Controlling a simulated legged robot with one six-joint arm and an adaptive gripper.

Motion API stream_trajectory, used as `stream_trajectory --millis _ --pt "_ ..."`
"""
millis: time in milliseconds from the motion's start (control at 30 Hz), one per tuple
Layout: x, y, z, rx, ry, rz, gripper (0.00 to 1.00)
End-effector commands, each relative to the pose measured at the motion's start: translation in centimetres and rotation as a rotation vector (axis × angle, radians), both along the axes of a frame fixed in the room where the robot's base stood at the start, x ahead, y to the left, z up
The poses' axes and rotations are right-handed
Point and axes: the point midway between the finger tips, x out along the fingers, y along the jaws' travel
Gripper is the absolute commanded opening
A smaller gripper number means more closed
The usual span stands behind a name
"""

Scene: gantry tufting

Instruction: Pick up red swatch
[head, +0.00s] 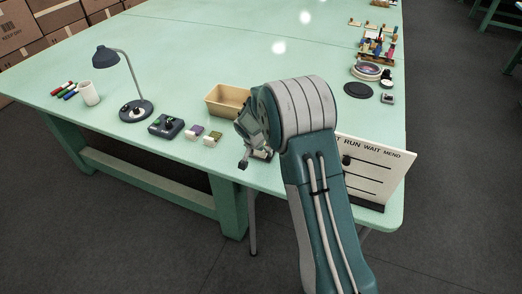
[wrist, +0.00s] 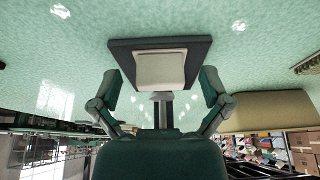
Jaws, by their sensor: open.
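My gripper (head: 249,148) is low over the near edge of the table in the head view, right of the small swatches. In the wrist view my gripper (wrist: 160,84) is open, with one finger on each side of a cream block (wrist: 161,68) on a dark square piece (wrist: 118,52). The fingers look apart from the block. No red face shows on this piece, so I cannot tell if it is the red swatch. A purple swatch (head: 196,130) and an olive swatch (head: 215,135), each with a cream block, lie to the left.
A tan open tray (head: 228,92) stands just behind my gripper. A dark control box (head: 166,126) and a desk lamp (head: 135,108) are to the left. A RUN WAIT MEND board (head: 375,172) stands to the right. The middle of the table (head: 250,45) is clear.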

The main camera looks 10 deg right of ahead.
Motion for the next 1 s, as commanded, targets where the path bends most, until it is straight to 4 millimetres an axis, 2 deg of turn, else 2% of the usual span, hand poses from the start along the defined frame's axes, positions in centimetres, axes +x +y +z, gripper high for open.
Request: stream_trajectory --millis 167,200,267,333,400,767,1000 --pt "0.1 0.2 0.0 -0.003 -0.002 0.001 0.97" --pt "0.1 0.3 0.0 -0.003 -0.002 0.001 0.88" --pt "0.1 0.3 0.0 -0.003 -0.002 0.001 0.61" --pt "0.1 0.3 0.0 -0.003 -0.001 0.001 0.39" --pt "0.0 0.3 0.0 -0.003 -0.001 0.001 0.28" --pt "0.0 0.2 0.0 -0.002 0.003 0.0 0.27" --pt "-0.3 0.5 1.6 -0.004 0.001 0.002 0.27"
